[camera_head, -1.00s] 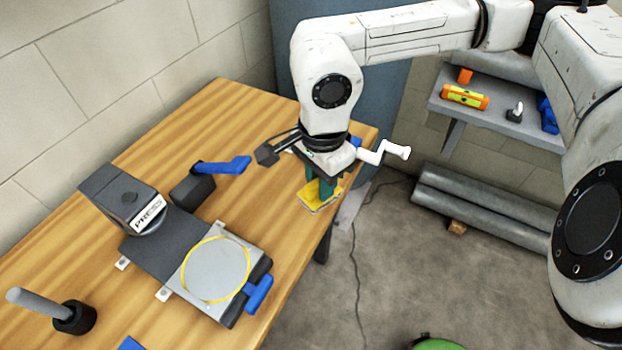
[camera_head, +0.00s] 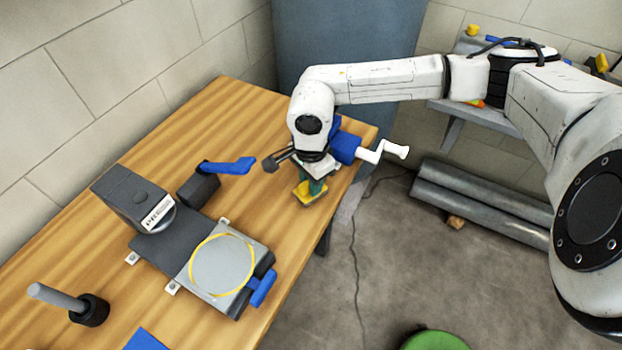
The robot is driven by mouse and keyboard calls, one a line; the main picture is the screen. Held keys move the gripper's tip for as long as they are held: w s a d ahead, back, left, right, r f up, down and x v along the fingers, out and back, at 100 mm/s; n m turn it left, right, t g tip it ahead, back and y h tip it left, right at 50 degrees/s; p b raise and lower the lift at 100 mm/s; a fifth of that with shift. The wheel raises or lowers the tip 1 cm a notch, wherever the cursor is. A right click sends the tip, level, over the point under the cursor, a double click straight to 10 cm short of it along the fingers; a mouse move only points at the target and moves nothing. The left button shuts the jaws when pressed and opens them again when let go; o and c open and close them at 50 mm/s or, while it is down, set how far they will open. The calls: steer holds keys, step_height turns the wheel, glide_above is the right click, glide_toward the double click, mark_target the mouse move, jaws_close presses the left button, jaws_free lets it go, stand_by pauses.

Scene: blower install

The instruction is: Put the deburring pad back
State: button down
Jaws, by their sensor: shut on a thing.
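My gripper (camera_head: 317,186) points down over the far right corner of the wooden table (camera_head: 215,135). Its teal-green lower part ends at a yellow pad (camera_head: 308,195), which I take to be the deburring pad. The gripper is shut on it, and the wrist hides its upper side. I cannot tell whether the pad touches the table or hangs just above it. A blue vise (camera_head: 346,146) with a white crank handle (camera_head: 384,152) stands directly behind and right of the gripper, partly covered by the wrist.
A dark press (camera_head: 135,195) with a blue lever and a round plate (camera_head: 221,266) ringed in yellow stands nearer on the table. A grey rod in a black holder (camera_head: 90,309) is at lower left. Pipes (camera_head: 480,205) lie on the floor. Bare wood lies left of my gripper.

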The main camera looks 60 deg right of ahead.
steer(key=shift+f, duration=0.15)
steer(key=c, duration=1)
jaws_free()
steer(key=shift+o, duration=0.2)
step_height(320, 180, up, 12)
steer(key=b, duration=0.2)
steer(key=shift+r, duration=0.2)
